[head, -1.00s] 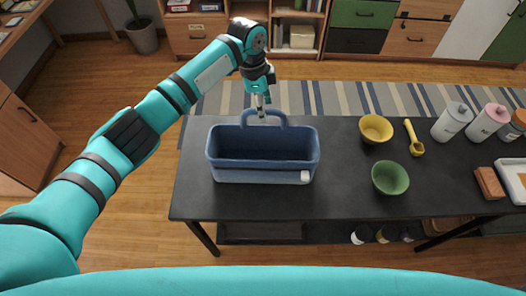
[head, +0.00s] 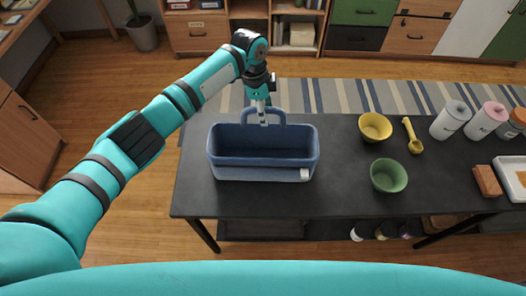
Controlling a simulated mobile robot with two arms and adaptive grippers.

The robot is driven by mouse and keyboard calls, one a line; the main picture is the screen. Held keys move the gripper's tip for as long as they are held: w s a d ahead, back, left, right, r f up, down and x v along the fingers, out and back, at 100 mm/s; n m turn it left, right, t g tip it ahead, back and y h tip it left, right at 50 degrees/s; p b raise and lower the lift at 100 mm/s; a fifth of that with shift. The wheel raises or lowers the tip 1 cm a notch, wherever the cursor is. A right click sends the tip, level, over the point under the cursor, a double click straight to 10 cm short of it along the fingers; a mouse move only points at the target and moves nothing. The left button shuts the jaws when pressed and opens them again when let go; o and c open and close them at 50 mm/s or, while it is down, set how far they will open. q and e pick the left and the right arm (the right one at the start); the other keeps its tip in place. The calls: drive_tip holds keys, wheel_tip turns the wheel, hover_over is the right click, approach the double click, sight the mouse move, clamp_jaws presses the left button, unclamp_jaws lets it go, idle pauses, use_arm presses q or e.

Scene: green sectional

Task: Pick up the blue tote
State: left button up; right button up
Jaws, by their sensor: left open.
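The blue tote (head: 262,172) stands upright on the left part of the dark table. It is an open bin with a raised arched handle (head: 282,117) at its far side and a small white tag at its front right corner. My left gripper (head: 263,120) points down at the handle, over the far rim of the tote. Its jaws are open, and the fingertips are small and close to the handle. I cannot tell whether they touch it. My right gripper is not in view.
The dark table (head: 335,190) also holds a yellow bowl (head: 375,127), a green bowl (head: 389,176), a yellow scoop (head: 414,146), white canisters (head: 451,120) and a brown block (head: 487,182). The table is clear between the tote and the bowls.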

use_arm(q)
clamp_jaws()
idle(0.3)
idle(0.3)
drive_tip(key=shift+r, duration=0.25)
wheel_tip(320, 180, up, 4)
drive_tip(key=shift+s+f+b, duration=0.1)
drive_tip(key=shift+f+b, duration=0.15)
drive_tip(key=shift+b, duration=0.7)
drive_tip(key=s+r+b, duration=0.1)
drive_tip(key=s+b, duration=0.1)
drive_tip(key=s, duration=1.3)
drive_tip(key=shift+s+r, duration=0.25)
drive_tip(key=shift+s, duration=0.15)
